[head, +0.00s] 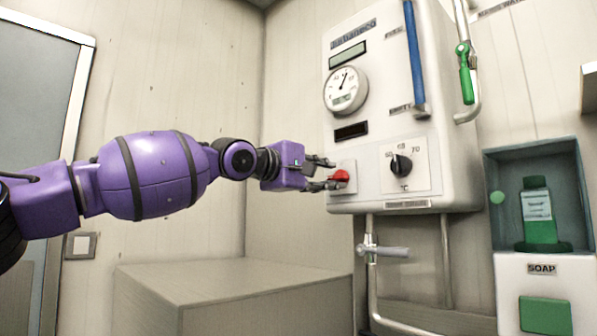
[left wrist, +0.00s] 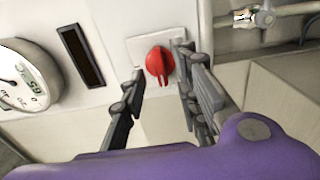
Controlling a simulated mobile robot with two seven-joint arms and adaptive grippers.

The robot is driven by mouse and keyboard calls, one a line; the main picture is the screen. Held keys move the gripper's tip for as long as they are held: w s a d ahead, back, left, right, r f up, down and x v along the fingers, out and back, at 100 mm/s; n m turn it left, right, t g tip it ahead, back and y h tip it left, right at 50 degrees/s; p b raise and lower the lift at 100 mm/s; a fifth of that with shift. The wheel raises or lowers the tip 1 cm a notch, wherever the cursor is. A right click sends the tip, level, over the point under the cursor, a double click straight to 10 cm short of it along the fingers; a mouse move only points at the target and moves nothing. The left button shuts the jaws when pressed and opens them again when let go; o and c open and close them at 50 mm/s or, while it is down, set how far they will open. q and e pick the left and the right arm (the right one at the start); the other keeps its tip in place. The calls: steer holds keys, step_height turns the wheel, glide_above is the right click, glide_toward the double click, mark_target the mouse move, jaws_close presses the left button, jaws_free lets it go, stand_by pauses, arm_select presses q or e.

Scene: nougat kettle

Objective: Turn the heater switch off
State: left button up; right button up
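The heater switch is a red knob (head: 339,176) on a pale square plate at the lower left of the white heater's front (head: 375,110). In the left wrist view the red knob (left wrist: 160,66) shows between and beyond the fingertips, its ridge roughly upright in that picture. My left gripper (head: 325,174) is at the knob, with its fingers spread. In the left wrist view the left gripper (left wrist: 162,85) is open, one finger on each side of the knob. I cannot tell whether a finger touches it. My right gripper is not in view.
A black temperature dial (head: 401,165) sits right of the switch, and a round gauge (head: 345,90) above it. Pipes with a valve (head: 383,251) run below the heater. A grey box (head: 230,290) stands beneath my left arm. A soap dispenser (head: 540,215) is at the right.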

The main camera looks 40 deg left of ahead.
arm_select(q)
steer(key=s, duration=1)
steer(key=shift+s+a, duration=0.15)
steer(key=shift+a, duration=0.25)
stand_by(0.4)
